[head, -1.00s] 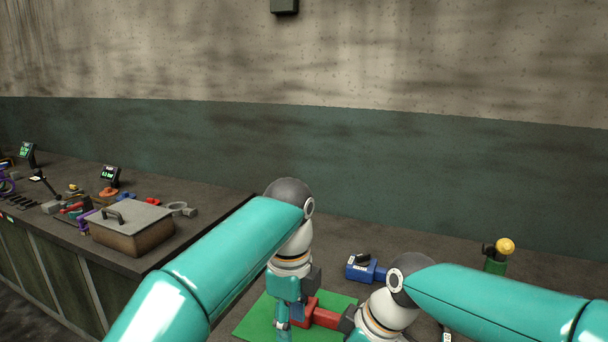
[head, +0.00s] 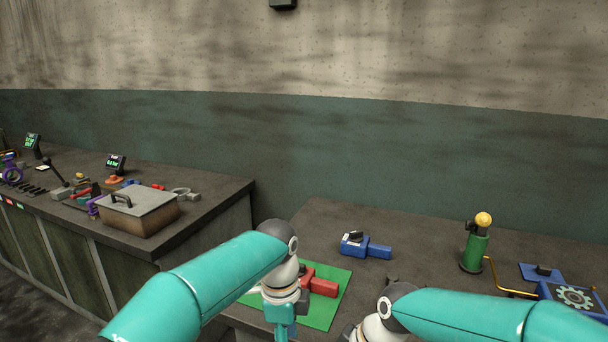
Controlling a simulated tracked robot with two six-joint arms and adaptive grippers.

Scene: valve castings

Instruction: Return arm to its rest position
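My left arm comes in from the left, and its wrist is low in the head view over the left part of the green mat (head: 335,303). My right arm comes in from the right, with its wrist at the bottom edge, right of the mat. The fingers of both grippers are out of sight below the picture's edge, so what they hold cannot be seen. A red valve casting (head: 322,288) lies on the mat, partly hidden by my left wrist. A blue valve casting (head: 364,246) lies on the bench behind the mat, apart from both arms.
A green post with a yellow ball (head: 476,247) stands at the right of the near bench (head: 425,255). On the left bench are a lidded box (head: 138,213), several tools and small displays (head: 115,163).

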